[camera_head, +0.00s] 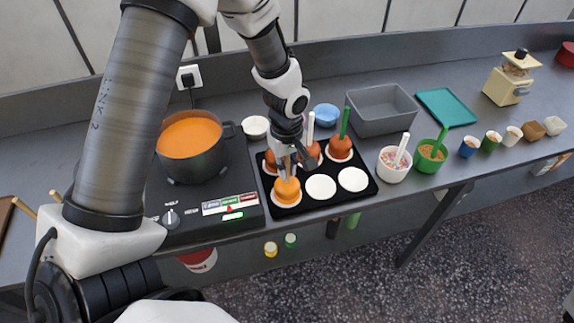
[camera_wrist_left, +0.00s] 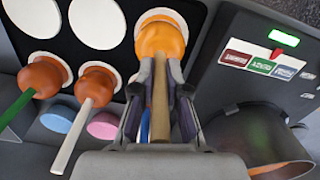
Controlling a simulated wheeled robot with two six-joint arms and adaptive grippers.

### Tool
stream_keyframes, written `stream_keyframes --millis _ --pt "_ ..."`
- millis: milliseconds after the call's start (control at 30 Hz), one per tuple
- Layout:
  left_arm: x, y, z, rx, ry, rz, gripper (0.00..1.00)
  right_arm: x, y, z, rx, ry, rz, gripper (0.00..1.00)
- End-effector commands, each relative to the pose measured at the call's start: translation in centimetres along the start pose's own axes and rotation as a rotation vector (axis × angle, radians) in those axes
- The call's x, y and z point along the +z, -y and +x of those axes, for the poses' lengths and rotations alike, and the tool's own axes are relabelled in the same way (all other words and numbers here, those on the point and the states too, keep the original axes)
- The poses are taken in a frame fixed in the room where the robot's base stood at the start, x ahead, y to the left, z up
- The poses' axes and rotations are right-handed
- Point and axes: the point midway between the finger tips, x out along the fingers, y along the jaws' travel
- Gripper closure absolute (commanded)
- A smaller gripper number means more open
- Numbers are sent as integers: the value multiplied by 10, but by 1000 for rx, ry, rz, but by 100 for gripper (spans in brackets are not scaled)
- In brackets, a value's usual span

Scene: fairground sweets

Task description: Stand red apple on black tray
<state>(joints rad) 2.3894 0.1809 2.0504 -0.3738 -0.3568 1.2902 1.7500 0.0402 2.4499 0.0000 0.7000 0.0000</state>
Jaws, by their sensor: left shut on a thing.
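A glossy orange-coated apple (camera_head: 287,191) is at the front left of the black tray (camera_head: 322,207), over a white disc. It shows upright in the left wrist view (camera_wrist_left: 160,40), with a tan stick (camera_wrist_left: 160,105). My left gripper (camera_head: 287,160) is shut on that stick above the apple; its fingers also show in the left wrist view (camera_wrist_left: 160,90). Whether the apple rests fully on the disc I cannot tell. Darker red-brown apples stand in the back row, one with a green stick (camera_head: 345,122), one with a white stick (camera_head: 310,128), one partly hidden behind my gripper.
Two bare white discs (camera_head: 320,187) (camera_head: 353,179) are in the front row. A pot of orange liquid (camera_head: 190,145) stands on the hob at left. A sprinkle cup (camera_head: 394,165) and green cup (camera_head: 430,156) stand close right; a grey bin (camera_head: 382,108) is behind.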

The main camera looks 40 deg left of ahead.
Motion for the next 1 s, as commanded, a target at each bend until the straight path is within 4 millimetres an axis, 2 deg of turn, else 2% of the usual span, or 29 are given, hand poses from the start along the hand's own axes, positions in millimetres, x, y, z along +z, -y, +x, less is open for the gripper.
stream_keyframes --millis 67,100,133,400,567,667,900,1000 --pt "0 0 4 0 0 0 100 0 0 3 0 0 0 60" --pt "0 0 2 0 0 0 73 0 0 2 0 0 0 60" --pt "0 0 2 0 0 0 62 0 0 2 0 0 0 60" --pt "0 0 1 0 0 0 62 0 0 1 0 0 0 60" --pt "0 0 -9 2 -1 0 62 0 0 3 0 0 0 60" --pt "0 -1 -29 6 -3 0 62 0 0 7 0 0 0 60" --pt "0 -1 -91 5 -3 -1 62 0 0 17 0 0 0 60" --pt "0 -1 -109 3 -3 0 62 0 0 19 0 0 0 60"
